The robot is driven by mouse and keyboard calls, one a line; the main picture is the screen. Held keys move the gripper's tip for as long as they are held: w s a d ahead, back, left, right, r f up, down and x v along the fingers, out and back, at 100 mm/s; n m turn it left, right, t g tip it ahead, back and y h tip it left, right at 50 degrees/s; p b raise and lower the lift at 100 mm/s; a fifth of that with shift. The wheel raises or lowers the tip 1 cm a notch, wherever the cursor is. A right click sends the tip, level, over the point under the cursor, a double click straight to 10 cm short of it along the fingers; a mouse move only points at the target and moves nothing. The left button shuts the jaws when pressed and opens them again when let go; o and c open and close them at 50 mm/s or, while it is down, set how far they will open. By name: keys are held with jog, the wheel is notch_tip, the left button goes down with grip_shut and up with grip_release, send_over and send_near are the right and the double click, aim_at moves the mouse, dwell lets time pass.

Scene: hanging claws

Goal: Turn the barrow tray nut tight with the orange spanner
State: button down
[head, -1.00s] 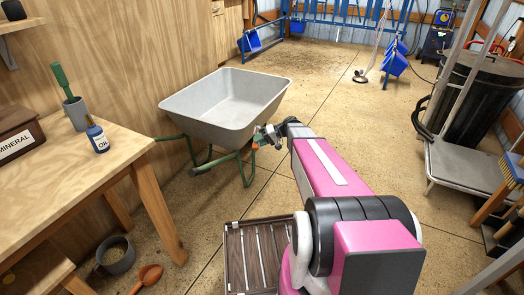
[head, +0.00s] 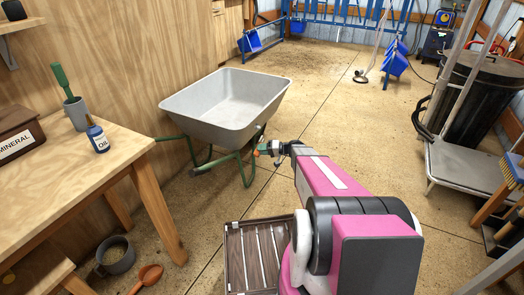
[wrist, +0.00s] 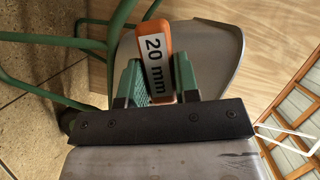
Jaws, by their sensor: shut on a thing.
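The wheelbarrow has a grey tray (head: 215,128) on a green tubular frame (head: 236,160) and stands by the wooden wall. My gripper (head: 265,148) is just right of the frame, below the tray's near right corner. In the wrist view my gripper (wrist: 158,82) is shut, its two green fingers on either side of the orange spanner (wrist: 155,58), marked "20 mm". The tray and the green tubes also show behind the spanner there. The spanner's jaw end cannot be made out. I cannot see the tray nut in either view.
A wooden bench (head: 60,170) with an oil bottle (head: 97,135) and a mineral box stands at the left. A slatted rack (head: 260,255) is beside my base. A trolley (head: 465,165) and black bin (head: 480,95) stand right.

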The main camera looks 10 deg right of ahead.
jog(key=shift+w+a+r, duration=0.2)
jog(key=shift+w+a, duration=0.6)
jog(key=shift+w, duration=0.25)
jog(key=shift+w+a+r, duration=0.15)
jog(key=shift+w+a, duration=0.65)
jog(key=shift+w, duration=0.2)
jog(key=shift+w+d+r, duration=0.45)
jog(key=shift+w+d, duration=0.15)
jog(key=shift+w, duration=0.2)
jog(key=shift+w+d+r, duration=0.45)
jog(key=shift+w+d, duration=0.15)
jog(key=shift+w, duration=0.2)
dwell(1.2)
dwell(0.5)
jog(key=shift+s+a+r+m+y, duration=0.15)
jog(key=shift+r+m+y, duration=0.35)
jog(key=shift+m, duration=0.5)
jog(key=shift+r, duration=0.15)
jog(key=shift+r+m+y, duration=0.4)
jog(key=shift+r+m, duration=0.1)
jog(key=shift+m, duration=0.6)
